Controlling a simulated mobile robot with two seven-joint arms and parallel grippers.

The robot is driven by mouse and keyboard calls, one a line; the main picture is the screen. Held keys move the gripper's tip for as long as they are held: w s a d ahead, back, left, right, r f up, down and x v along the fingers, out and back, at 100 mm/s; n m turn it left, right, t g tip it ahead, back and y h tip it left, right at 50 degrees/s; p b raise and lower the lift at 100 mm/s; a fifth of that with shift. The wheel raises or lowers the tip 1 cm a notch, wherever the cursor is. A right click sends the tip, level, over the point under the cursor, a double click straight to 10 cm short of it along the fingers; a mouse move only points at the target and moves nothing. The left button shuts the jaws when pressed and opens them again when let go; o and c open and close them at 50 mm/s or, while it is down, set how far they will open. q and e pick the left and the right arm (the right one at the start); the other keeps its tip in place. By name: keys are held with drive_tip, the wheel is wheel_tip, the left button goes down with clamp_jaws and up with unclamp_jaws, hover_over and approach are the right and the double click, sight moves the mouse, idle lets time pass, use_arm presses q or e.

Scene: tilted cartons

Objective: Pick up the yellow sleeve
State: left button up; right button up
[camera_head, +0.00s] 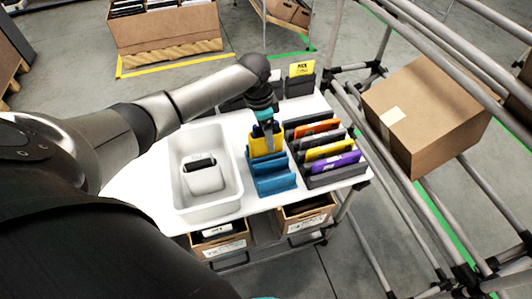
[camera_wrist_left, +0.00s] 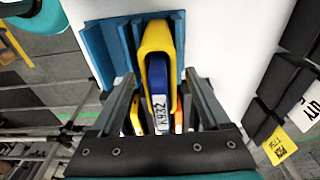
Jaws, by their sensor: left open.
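The yellow sleeve (camera_head: 256,144) stands in a blue slotted rack (camera_head: 272,184) on the white table. In the left wrist view the yellow sleeve (camera_wrist_left: 154,36) wraps a dark blue item with a white label reading K932. My left gripper (camera_head: 268,142) is over the rack, pointing down. In the left wrist view my left gripper (camera_wrist_left: 160,78) is open, with one finger on each side of the sleeve. Whether the fingers touch it I cannot tell. The sleeve's lower part is hidden by the rack. My right gripper is not in view.
A dark rack (camera_head: 335,178) with orange, yellow and purple sleeves stands right of the blue rack. A white bin (camera_head: 182,209) holding a white object is to its left. Dark holders with a yellow card (camera_head: 301,69) stand behind. A metal frame with a tilted carton (camera_head: 425,115) is at right.

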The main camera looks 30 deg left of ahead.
use_arm(q)
clamp_jaws()
idle(0.7)
